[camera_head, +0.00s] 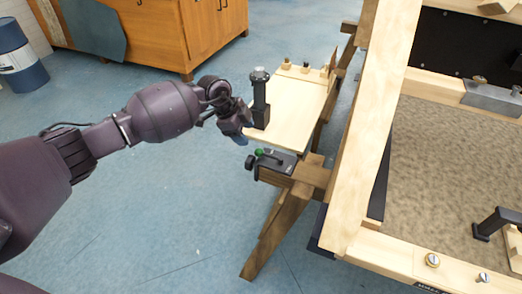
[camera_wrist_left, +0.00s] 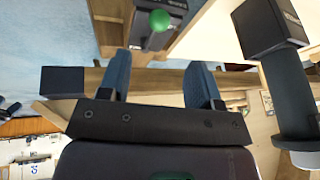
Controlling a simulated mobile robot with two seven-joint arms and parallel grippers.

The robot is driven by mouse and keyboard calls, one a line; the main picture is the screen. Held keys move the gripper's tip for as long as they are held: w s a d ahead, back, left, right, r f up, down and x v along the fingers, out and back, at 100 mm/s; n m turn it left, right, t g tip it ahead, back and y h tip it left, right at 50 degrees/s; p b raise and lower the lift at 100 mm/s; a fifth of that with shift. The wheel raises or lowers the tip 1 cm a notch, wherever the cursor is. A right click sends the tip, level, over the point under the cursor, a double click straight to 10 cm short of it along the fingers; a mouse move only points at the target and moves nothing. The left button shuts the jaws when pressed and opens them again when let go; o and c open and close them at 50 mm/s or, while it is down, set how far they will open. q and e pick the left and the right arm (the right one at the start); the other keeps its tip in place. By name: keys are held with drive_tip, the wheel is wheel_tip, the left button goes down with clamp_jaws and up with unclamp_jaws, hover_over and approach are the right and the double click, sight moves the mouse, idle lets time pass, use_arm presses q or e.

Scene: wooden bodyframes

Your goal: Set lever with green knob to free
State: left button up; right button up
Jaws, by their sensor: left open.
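The green knob (camera_head: 259,152) sits on a small black lever unit (camera_head: 277,162) fixed to the end of a wooden beam. The green knob also shows at the top of the left wrist view (camera_wrist_left: 159,20), beyond and between my fingers. My left gripper (camera_head: 238,134) is just above and to the left of the knob in the head view, apart from it. Its two blue fingers stand open and empty in the left wrist view (camera_wrist_left: 158,68). The lever's own arm is mostly hidden under the knob. My right gripper is out of view.
A black upright handle (camera_head: 260,97) with a silver top stands close to the right of my left gripper, on a pale wooden board (camera_head: 300,100). A large wooden frame (camera_head: 380,130) fills the right. Blue floor (camera_head: 150,220) is clear at left.

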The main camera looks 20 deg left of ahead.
sight(257, 149)
use_arm(q)
drive_tip(key=b+x, duration=0.3)
drive_tip(key=x, duration=0.6)
drive_tip(key=shift+s+f, duration=0.1)
drive_tip(key=shift+s, duration=0.05)
drive_tip(key=shift+w+d+f+b, duration=0.2)
drive_tip(key=shift+w+f+b, duration=0.05)
drive_tip(key=shift+f+b, duration=0.1)
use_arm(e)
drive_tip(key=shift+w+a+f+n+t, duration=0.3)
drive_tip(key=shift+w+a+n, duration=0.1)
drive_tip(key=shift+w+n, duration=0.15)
use_arm(q)
drive_tip(key=shift+r, duration=0.1)
clamp_jaws()
